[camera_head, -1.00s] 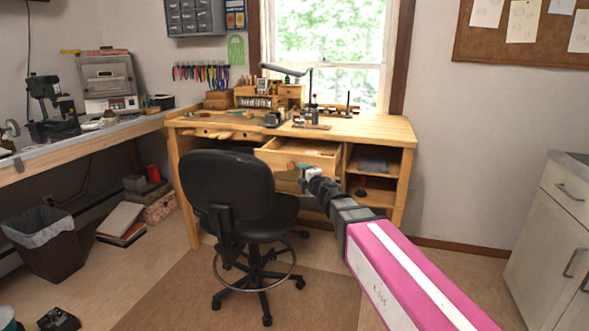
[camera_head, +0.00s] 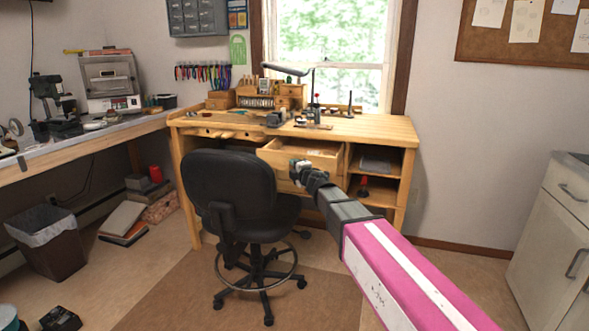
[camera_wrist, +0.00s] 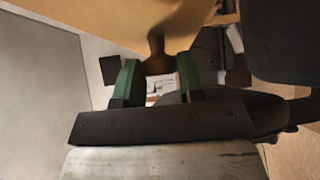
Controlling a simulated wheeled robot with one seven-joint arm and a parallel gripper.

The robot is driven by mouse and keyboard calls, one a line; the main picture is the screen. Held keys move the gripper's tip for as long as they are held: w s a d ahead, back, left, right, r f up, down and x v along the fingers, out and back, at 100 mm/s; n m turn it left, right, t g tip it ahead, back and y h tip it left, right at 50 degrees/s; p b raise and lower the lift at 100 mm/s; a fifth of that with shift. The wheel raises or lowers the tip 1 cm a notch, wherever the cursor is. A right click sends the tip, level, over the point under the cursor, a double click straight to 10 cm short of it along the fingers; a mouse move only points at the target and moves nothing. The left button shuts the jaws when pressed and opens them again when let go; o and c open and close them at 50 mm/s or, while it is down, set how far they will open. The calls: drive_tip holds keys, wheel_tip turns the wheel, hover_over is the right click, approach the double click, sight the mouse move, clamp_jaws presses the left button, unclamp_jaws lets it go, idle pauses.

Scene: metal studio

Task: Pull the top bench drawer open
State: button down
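The top bench drawer (camera_head: 277,166) is the light wooden drawer under the middle of the bench top. It stands partly pulled out, and its inside shows. My gripper (camera_head: 296,165) is at the drawer's front in the head view. In the wrist view, my gripper (camera_wrist: 160,72) has two green fingers standing apart, one on each side of a dark brown knob (camera_wrist: 157,46) on a wooden front. Whether the fingers press on the knob or only surround it is unclear. My wrist hides part of the drawer front in the head view.
The wooden bench (camera_head: 385,130) has tools on top and open shelves (camera_head: 380,190) to the right of the drawer. A black swivel chair (camera_head: 232,190) stands close in front, left of my arm. A cabinet (camera_head: 555,225) is at the right, with bare floor between.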

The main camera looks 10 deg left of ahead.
drive_tip(key=s, duration=0.4)
drive_tip(key=shift+s+a, duration=0.15)
drive_tip(key=shift+s, duration=0.15)
drive_tip(key=c, duration=0.8)
unclamp_jaws()
drive_tip(key=shift+o, duration=0.2)
drive_tip(key=v, duration=1)
drive_tip(key=shift+s+d, duration=0.2)
drive_tip(key=shift+s, duration=0.1)
